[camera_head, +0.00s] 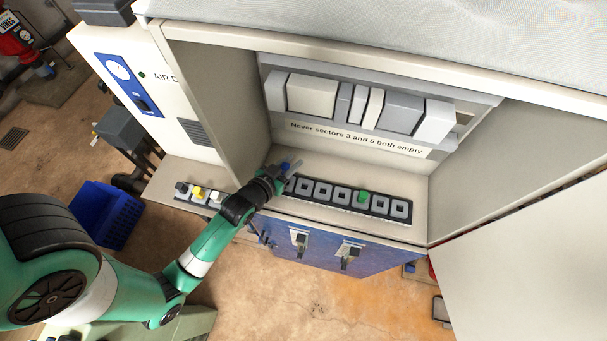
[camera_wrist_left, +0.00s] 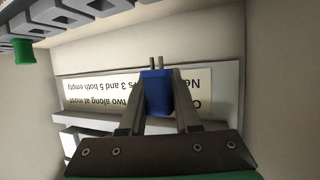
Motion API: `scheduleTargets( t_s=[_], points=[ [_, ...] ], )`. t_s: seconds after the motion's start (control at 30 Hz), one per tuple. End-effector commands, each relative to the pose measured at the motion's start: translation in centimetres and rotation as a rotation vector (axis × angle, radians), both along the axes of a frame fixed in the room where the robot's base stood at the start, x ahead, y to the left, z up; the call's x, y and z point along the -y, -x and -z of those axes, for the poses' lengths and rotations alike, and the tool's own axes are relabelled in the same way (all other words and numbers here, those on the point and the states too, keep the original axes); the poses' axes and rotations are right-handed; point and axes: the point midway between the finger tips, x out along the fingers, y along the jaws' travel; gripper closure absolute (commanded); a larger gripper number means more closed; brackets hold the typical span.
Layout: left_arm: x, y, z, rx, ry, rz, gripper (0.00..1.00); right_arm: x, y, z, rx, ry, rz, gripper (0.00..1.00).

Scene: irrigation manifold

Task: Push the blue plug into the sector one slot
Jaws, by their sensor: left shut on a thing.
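My left gripper (camera_head: 284,171) is shut on the blue plug (camera_head: 285,167) and holds it by the left end of the dark slot strip (camera_head: 333,195). In the left wrist view the blue plug (camera_wrist_left: 157,92) sits between the two fingers of my left gripper (camera_wrist_left: 158,100), with two thin prongs pointing away. A green plug (camera_head: 362,197) stands in a slot toward the right of the strip; it also shows in the left wrist view (camera_wrist_left: 23,50). The strip's left end is partly hidden by my gripper, and I cannot read slot labels. My right gripper is not in view.
A smaller holder at the left carries a black plug (camera_head: 181,187), a yellow plug (camera_head: 197,191) and a white plug (camera_head: 217,197). A sign (camera_head: 355,138) on the back wall reads "Never sectors 3 and 5 both empty". Cabinet side walls (camera_head: 225,95) flank the ledge.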

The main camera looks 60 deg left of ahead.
Motion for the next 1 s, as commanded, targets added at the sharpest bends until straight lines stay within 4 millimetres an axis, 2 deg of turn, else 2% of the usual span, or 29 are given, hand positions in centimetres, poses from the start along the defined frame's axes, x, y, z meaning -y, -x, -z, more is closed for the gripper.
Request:
scheduleTargets(
  t_s=[0.1, 0.27, 0.47, 0.73, 1.0],
  points=[
    [-0.6, 0.3, -0.2, 0.000, -0.001, -0.017, 1.00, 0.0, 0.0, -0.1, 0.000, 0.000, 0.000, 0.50],
    [-0.6, 0.3, 0.1, 0.000, 0.000, -0.016, 1.00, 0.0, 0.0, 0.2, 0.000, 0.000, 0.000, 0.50],
    [-0.6, 0.3, 1.8, 0.000, 0.000, -0.015, 1.00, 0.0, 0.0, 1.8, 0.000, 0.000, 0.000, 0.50],
    [-0.5, 0.3, 5.0, 0.001, 0.000, -0.015, 1.00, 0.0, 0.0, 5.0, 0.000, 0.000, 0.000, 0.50],
    [-0.5, 0.3, 5.7, 0.001, 0.000, -0.015, 1.00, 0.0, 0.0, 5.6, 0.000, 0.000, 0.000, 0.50]
  ],
)
